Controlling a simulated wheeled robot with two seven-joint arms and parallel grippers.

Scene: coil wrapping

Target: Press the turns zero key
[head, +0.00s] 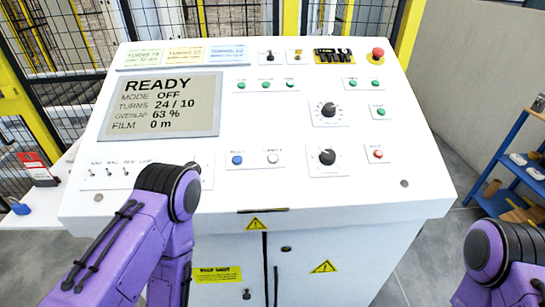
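A white key (273,158) sits on the lower middle of the sloped white control panel (225,190). The small label above it seems to read "TURNS 0", though it is hard to read. A blue key (238,160) is just left of it. The display (160,105) reads READY, mode OFF, turns 24 / 10, overlap 63 %, film 0 m. My purple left arm rises in front of the panel's lower left, left of both keys. Part of my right arm shows at the lower right corner. Neither gripper shows.
Two black knobs (327,157) and a red-lit button (378,154) lie right of the white key. A red emergency stop (378,54) is at the top right. Toggle switches (110,171) line the lower left. A blue shelf (515,165) stands at the right.

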